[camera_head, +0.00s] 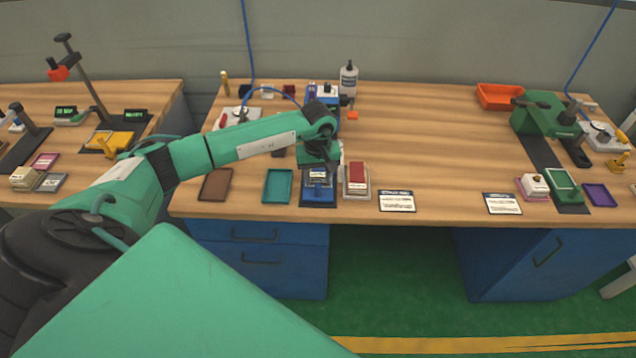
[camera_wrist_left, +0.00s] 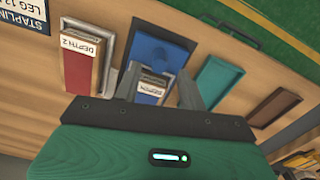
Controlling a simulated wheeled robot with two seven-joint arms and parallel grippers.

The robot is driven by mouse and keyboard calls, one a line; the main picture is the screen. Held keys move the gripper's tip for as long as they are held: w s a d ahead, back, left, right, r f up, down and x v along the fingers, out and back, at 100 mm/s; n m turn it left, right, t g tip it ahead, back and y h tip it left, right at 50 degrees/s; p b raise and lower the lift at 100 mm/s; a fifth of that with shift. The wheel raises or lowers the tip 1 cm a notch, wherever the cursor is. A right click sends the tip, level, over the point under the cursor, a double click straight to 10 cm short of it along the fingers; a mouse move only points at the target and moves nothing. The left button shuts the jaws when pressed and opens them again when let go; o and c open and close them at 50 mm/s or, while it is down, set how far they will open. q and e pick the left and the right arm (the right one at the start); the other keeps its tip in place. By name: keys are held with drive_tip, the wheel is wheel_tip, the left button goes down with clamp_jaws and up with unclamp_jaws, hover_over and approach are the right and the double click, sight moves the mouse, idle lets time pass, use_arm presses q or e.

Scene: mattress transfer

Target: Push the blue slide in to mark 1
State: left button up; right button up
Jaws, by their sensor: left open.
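My left gripper (camera_head: 321,163) points down over the blue fixture (camera_head: 318,190) near the front edge of the bench. In the left wrist view the open fingers (camera_wrist_left: 157,76) stand on either side of a small blue piece with a white DEPTH label (camera_wrist_left: 152,86), which I take to be the blue slide. Its number is not readable, and the gripper body hides part of it. I cannot tell whether the fingers touch it. The flat blue part of the fixture (camera_wrist_left: 158,48) extends beyond the fingertips. No mark 1 can be made out. My right gripper is out of view.
A red piece labelled DEPTH 2 (camera_wrist_left: 80,65) stands beside the fixture; it also shows in the head view (camera_head: 357,173). A teal tray (camera_head: 277,186) and a brown tray (camera_head: 215,185) lie to the left. Mid-bench is clear towards an orange bin (camera_head: 499,96).

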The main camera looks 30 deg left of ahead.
sight(318, 185)
use_arm(q)
drive_tip(key=shift+f+p, duration=0.45)
drive_tip(key=shift+f, duration=1.9)
drive_tip(key=shift+w, duration=0.1)
clamp_jaws()
